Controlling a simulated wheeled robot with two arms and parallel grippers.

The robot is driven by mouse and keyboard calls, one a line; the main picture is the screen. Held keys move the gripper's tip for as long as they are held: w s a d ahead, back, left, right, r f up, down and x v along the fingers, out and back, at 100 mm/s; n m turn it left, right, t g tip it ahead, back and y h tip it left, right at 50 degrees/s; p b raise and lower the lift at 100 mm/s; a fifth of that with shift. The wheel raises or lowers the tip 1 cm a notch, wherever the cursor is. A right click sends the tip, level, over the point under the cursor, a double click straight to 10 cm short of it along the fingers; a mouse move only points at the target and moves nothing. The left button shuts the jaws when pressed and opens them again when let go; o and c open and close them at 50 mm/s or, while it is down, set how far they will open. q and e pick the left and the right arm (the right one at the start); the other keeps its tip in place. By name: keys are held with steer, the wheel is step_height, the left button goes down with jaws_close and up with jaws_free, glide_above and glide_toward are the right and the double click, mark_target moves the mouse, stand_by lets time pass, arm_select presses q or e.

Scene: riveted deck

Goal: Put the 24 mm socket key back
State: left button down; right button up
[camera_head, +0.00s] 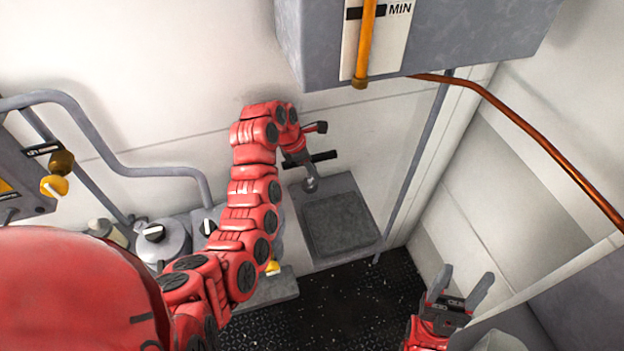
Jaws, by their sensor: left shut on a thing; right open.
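My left gripper (298,158) is at the end of the red arm, in front of the white wall. It is shut on the socket key (325,156), which shows a black crossbar and a grey round end pointing down. The arm and fingers hide part of the key, and its size marking cannot be read. The key is above the upper left edge of a grey box with a darker square top (340,222); I cannot tell whether they touch. My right gripper (462,283) is open and empty at the lower right, fingers pointing up.
A copper pipe (530,135) runs down the right wall. Grey pipes, a round capped unit (160,240) and a valve panel are on the left. The black riveted deck (350,305) is clear at bottom middle.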

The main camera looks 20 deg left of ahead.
mark_target(312, 181)
arm_select(q)
steer(key=f+p, duration=0.2)
steer(key=shift+s+f, duration=0.2)
steer(key=shift+f, duration=0.2)
steer(key=shift+w+f+p, duration=0.2)
steer(key=shift+p, duration=0.1)
steer(key=shift+f, duration=0.25)
steer(key=c, duration=0.7)
jaws_free()
steer(key=shift+w, duration=0.1)
steer(key=shift+o, duration=0.2)
steer(key=shift+a, duration=0.1)
